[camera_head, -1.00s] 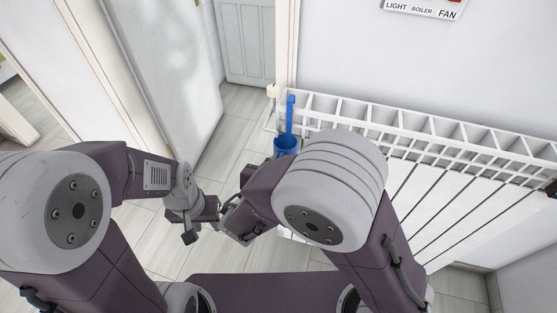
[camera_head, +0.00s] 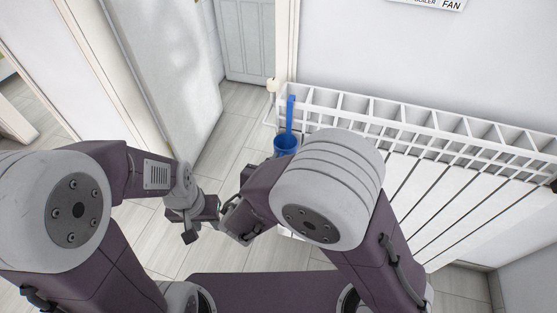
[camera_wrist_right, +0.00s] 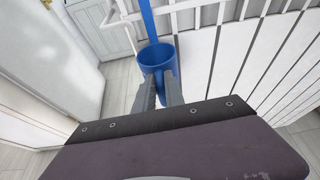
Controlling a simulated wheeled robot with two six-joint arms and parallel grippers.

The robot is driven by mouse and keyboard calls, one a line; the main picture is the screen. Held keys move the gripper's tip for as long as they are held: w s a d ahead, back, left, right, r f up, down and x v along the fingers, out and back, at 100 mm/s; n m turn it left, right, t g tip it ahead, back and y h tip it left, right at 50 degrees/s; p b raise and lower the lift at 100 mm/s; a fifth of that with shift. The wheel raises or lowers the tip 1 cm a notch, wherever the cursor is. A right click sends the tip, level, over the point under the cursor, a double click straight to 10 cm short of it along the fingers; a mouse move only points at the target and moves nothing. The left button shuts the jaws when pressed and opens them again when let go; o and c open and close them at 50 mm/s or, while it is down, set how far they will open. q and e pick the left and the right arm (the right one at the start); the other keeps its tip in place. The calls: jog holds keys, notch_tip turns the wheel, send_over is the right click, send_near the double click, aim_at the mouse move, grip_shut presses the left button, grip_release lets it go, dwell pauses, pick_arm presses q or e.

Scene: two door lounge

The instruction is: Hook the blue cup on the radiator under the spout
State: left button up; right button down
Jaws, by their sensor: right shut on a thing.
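The blue cup (camera_head: 285,143) has a long upright blue strap (camera_head: 290,114) and sits at the left end of the white radiator (camera_head: 420,133). The strap's top is level with the radiator's top grille; I cannot tell whether it is hooked over it. In the right wrist view my right gripper (camera_wrist_right: 159,92) is shut on the near side of the cup (camera_wrist_right: 156,57); my arm hides it in the head view. A white fitting (camera_head: 272,86), perhaps the spout, is just left of the strap. My left gripper (camera_head: 190,226) is away from the cup; its jaw opening is unclear.
A grey panelled door (camera_head: 248,40) stands behind, and a pale door (camera_head: 165,75) to the left. A sign (camera_head: 430,3) is on the wall above the radiator. Tiled floor (camera_head: 235,125) is clear between the left door and the radiator.

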jog(key=shift+f, duration=0.3)
jog(key=c, duration=0.9)
grip_release()
jog(key=shift+o, duration=0.2)
jog(key=s+a+p, duration=0.1)
jog(key=s+a, duration=0.1)
jog(key=s, duration=0.6)
jog(key=shift+s+a, duration=0.3)
jog(key=shift+a, duration=0.1)
